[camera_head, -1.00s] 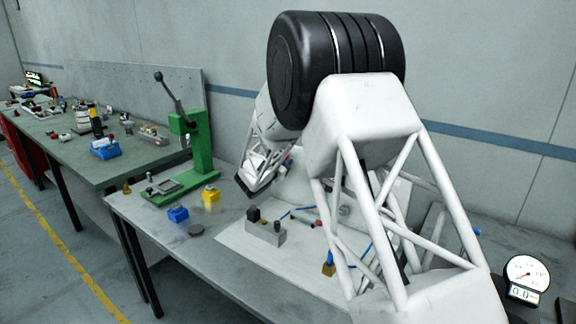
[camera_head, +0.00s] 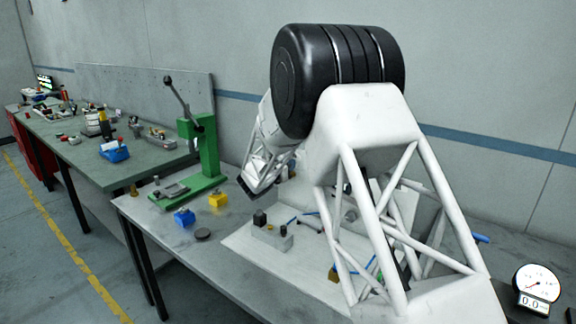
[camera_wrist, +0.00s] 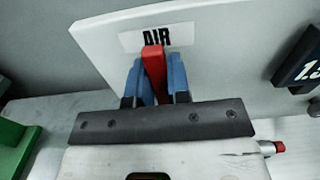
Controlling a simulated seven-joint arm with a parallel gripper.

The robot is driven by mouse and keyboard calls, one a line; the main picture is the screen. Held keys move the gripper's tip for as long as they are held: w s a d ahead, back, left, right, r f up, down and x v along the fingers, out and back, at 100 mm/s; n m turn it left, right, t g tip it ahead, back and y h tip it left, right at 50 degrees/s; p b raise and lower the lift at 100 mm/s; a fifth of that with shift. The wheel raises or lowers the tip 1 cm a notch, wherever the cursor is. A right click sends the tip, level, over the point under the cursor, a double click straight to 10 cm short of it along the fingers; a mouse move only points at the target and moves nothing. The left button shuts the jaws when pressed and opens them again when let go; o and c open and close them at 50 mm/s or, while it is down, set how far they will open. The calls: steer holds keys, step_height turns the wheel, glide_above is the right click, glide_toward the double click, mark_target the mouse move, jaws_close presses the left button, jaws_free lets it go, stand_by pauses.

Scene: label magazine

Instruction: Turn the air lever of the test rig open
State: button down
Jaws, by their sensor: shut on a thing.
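The red air lever (camera_wrist: 153,62) stands nearly upright in the wrist view, just in front of the AIR label (camera_wrist: 157,38) on a pale panel (camera_wrist: 220,35). My gripper (camera_wrist: 157,84) has its two blue fingers on either side of the lever and is shut on it. The lever's lower end is hidden by the fingers and the dark gripper plate. In the head view my arm hides the lever and fingertips. The white base plate (camera_head: 290,275) of the rig shows on the bench.
A gauge (camera_head: 537,283) at lower right reads about 0.0. A green lever press (camera_head: 207,150), a blue block (camera_head: 184,217), a yellow block (camera_head: 217,200) and a dark disc (camera_head: 203,235) are on the bench left of the rig. A dark sign (camera_wrist: 297,66) stands right of the lever.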

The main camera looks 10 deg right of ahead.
steer(key=c, duration=1.1)
jaws_free()
steer(key=shift+v, duration=3.9)
